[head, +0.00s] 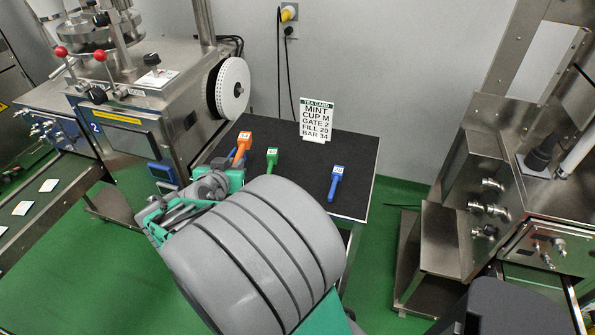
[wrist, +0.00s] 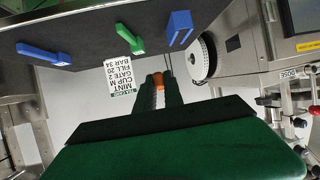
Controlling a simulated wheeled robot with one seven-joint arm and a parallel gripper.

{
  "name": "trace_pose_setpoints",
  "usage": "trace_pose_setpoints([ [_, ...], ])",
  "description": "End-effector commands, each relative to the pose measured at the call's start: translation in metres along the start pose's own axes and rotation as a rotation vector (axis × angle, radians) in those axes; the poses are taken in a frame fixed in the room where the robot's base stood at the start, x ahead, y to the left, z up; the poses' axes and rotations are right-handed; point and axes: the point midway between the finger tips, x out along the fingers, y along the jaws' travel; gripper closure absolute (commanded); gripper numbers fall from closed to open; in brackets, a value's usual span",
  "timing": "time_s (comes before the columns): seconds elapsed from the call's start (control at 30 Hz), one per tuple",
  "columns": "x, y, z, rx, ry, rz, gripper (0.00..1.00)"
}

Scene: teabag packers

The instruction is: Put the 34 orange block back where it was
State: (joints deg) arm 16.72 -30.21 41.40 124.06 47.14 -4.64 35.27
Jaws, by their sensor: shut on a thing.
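An orange block (head: 241,146) with a stem shows just beyond my gripper in the head view; the label on its head is too small to read surely. In the wrist view the orange piece (wrist: 159,83) sits between the two dark fingertips of my gripper (wrist: 160,88), which is shut on it. Most of the fingers are hidden behind my wrist in the head view. The block appears over the left part of the black table top (head: 310,220); its height above it I cannot tell.
A green block (head: 272,157) and a blue block (head: 336,182) lie on the table. Another blue piece (wrist: 180,28) shows in the wrist view. A tea card (head: 317,118) reading "BAR 34" stands at the back.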

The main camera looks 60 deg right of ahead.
Motion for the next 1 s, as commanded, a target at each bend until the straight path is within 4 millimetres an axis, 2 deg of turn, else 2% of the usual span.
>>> trace_pose_setpoints([
  [0.03, 0.004, 0.017, -0.005, 0.027, -0.002, 0.059, 1.0],
  [0.1, 0.006, 0.035, -0.011, 0.057, -0.005, 0.122, 1.0],
  [0.27, 0.014, 0.059, -0.016, 0.08, -0.007, 0.177, 1.0],
  [0.57, 0.073, 0.126, -0.004, 0.081, -0.011, 0.179, 1.0],
  [0.6, 0.083, 0.131, 0.006, 0.077, -0.013, 0.176, 1.0],
  [0.73, 0.107, 0.147, 0.025, 0.077, -0.012, 0.172, 1.0],
  [0.93, 0.127, 0.161, 0.04, 0.077, -0.009, 0.17, 1.0],
  [1.0, 0.132, 0.159, 0.054, 0.073, -0.013, 0.166, 1.0],
])
